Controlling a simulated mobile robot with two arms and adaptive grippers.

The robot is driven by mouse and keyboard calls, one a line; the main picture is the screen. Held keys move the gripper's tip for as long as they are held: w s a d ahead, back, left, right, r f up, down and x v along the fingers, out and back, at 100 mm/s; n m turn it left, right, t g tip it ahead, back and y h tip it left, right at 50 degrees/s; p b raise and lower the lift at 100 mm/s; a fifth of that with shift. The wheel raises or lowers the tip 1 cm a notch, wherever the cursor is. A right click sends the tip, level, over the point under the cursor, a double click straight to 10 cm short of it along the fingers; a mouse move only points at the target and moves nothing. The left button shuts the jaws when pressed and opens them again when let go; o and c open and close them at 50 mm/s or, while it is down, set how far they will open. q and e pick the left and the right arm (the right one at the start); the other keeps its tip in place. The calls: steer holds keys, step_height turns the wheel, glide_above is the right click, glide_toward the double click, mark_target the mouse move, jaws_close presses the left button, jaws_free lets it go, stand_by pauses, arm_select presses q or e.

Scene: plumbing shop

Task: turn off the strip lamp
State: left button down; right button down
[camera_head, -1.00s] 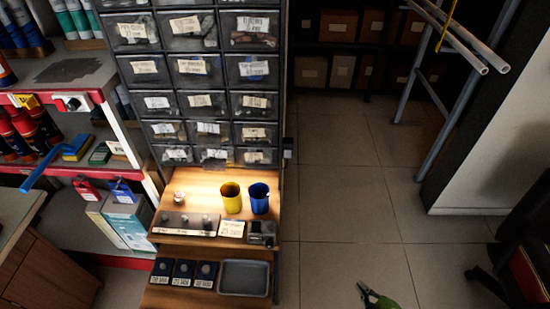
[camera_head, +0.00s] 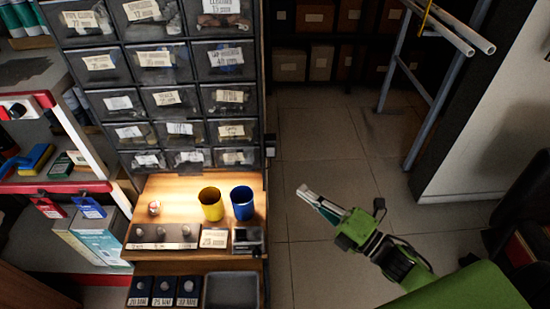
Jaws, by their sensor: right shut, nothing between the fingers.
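The strip lamp itself is not clearly seen. Its warm glow lights the wooden shelf (camera_head: 180,190) under the drawer cabinet (camera_head: 188,131), so the light is on. A small dark box with a pale face (camera_head: 270,145) sits on the cabinet's right side, near the lower drawers; I cannot tell for sure that it is the lamp's switch. My right gripper (camera_head: 304,191) is green with grey fingers. It is shut and empty, over the floor right of the shelf, pointing up and left, apart from the cabinet. My left gripper is out of view.
A yellow cup (camera_head: 211,205) and a blue cup (camera_head: 242,204) stand on the lit shelf, near a strip with several knobs (camera_head: 161,237). A grey tray (camera_head: 231,291) sits below. A pipe rack (camera_head: 432,85) stands at back right. The floor between is open.

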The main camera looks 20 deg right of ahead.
steer(key=p, duration=0.2)
glide_toward(268, 150)
steer(key=w+a, duration=0.4)
steer(key=shift+w+d+r, duration=0.2)
steer(key=shift+w+d, duration=0.1)
steer(key=shift+w, duration=0.35)
steer(key=shift+w+d+r, duration=0.1)
steer(key=shift+w+r, duration=0.1)
steer(key=shift+w, duration=0.1)
steer(key=shift+s, duration=0.1)
